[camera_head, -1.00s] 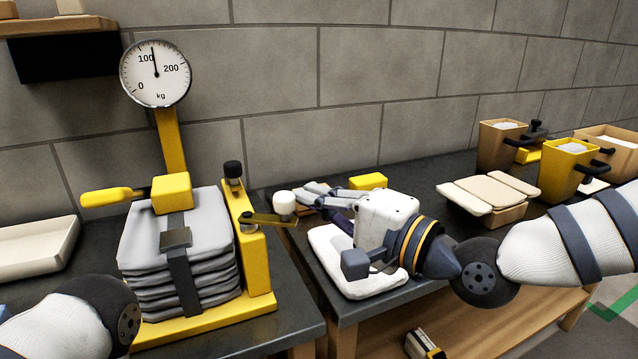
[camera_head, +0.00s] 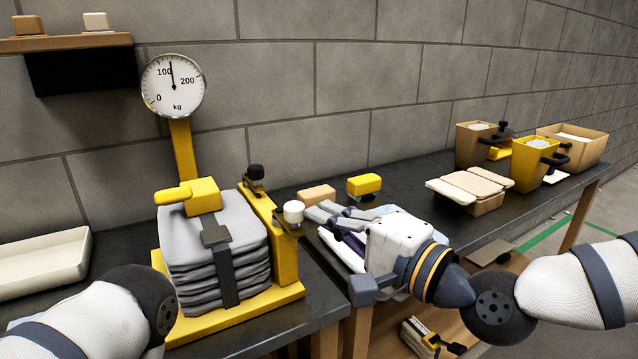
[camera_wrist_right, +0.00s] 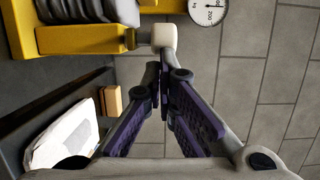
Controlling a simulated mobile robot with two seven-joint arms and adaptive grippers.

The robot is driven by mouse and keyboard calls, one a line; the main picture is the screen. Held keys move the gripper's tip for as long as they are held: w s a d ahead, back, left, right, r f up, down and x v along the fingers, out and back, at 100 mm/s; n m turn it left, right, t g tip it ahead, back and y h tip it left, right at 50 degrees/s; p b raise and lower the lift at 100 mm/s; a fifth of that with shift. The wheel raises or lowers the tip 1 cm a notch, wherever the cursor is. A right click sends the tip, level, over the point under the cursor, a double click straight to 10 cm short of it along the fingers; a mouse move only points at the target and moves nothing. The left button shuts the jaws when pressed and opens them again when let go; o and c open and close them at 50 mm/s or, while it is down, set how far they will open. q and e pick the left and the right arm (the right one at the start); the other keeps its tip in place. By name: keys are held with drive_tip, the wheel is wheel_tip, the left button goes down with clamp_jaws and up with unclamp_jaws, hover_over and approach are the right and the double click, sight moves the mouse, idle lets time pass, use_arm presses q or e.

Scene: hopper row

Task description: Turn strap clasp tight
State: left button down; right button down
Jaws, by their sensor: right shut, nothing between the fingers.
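The strap clasp (camera_head: 216,235) is a small dark block on the dark strap (camera_head: 228,280), which runs over a grey stack of folded sacks (camera_head: 192,265) in a yellow press frame (camera_head: 287,250). A yellow handle (camera_head: 172,195) lies on top of the stack. A white knob (camera_head: 294,212) sits at the frame's right side; it also shows in the wrist view (camera_wrist_right: 163,36). My right gripper (camera_head: 318,215) is shut and empty, its fingertips pointing toward the knob, right of the frame. In the wrist view the fingertips (camera_wrist_right: 163,75) appear just below the knob. My left gripper is out of view.
A dial gauge (camera_head: 173,85) stands behind the stack. A cream tray (camera_head: 45,262) lies at left. A tan block (camera_head: 316,194) and yellow block (camera_head: 364,184) lie behind my right gripper. Several bins, including a yellow one (camera_head: 535,165), stand at the far right. A gap separates the two tables.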

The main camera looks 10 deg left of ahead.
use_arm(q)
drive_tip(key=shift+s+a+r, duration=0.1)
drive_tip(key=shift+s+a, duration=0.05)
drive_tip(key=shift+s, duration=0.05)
use_arm(e)
drive_tip(key=shift+s+a, duration=0.4)
drive_tip(key=shift+s, duration=0.15)
idle(0.3)
